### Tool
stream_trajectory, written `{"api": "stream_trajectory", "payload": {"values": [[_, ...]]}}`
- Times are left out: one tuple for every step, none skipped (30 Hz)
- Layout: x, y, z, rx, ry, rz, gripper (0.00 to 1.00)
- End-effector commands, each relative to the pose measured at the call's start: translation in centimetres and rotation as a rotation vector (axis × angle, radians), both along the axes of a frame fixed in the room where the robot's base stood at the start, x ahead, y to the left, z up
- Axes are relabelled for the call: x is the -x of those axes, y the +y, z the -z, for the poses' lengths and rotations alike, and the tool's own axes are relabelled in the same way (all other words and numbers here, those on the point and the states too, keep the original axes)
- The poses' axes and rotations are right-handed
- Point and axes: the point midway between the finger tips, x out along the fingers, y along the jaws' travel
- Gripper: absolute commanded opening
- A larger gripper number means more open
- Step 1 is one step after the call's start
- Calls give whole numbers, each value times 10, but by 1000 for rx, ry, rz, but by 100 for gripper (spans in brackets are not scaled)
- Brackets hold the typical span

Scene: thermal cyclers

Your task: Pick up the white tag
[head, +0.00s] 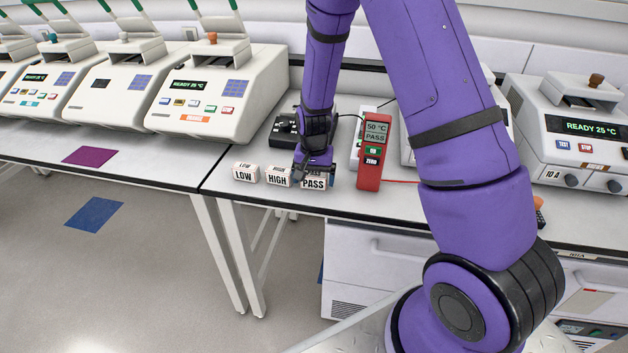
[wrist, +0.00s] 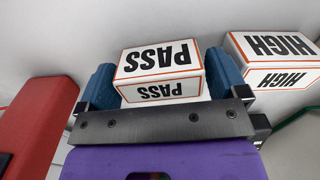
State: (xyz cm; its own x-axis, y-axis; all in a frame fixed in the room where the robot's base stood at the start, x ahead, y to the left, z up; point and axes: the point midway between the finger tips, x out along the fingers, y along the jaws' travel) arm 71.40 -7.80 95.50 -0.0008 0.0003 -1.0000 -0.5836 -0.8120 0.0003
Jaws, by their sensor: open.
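Three white block tags with orange edges and black lettering stand in a row on the bench: LOW (head: 244,174), HIGH (head: 277,177) and PASS (head: 313,184). My gripper (head: 314,170) is down at the PASS tag. In the wrist view the PASS tag (wrist: 160,72) lies between my two blue fingers (wrist: 160,84), which stand open on either side of it. The HIGH tag (wrist: 272,62) is just beyond one finger. Part of the PASS tag's top is hidden by my gripper in the head view.
A red handheld meter (head: 371,150) reading 50 °C PASS stands close right of the PASS tag; its red body (wrist: 38,125) also shows in the wrist view. A black device (head: 285,130) sits behind. White thermal cyclers (head: 215,95) line the benches. The bench's front edge is near.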

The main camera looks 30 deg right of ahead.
Motion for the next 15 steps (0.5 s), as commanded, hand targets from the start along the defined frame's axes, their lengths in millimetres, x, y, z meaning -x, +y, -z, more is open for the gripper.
{"api": "stream_trajectory", "payload": {"values": [[0, 0, 1, 0, 0, 0, 92], [0, 0, 1, 0, 0, 0, 92], [0, 0, 1, 1, -1, 0, 92], [0, 0, 1, 1, -1, 0, 92], [0, 0, 1, 1, -1, 0, 92], [0, 0, 1, 1, -1, 0, 92], [0, 0, 1, 1, -1, 0, 89], [0, 0, 1, 1, -1, 0, 82], [0, 0, 1, 1, -1, 0, 73], [0, 0, 1, 1, -1, 0, 66], [0, 0, 1, 1, -1, 0, 59], [0, 0, 1, 1, -1, 0, 55], [0, 0, 1, 1, -1, 0, 55], [0, 0, 1, 1, -1, 0, 55], [0, 0, 1, 1, -1, 0, 55]]}}
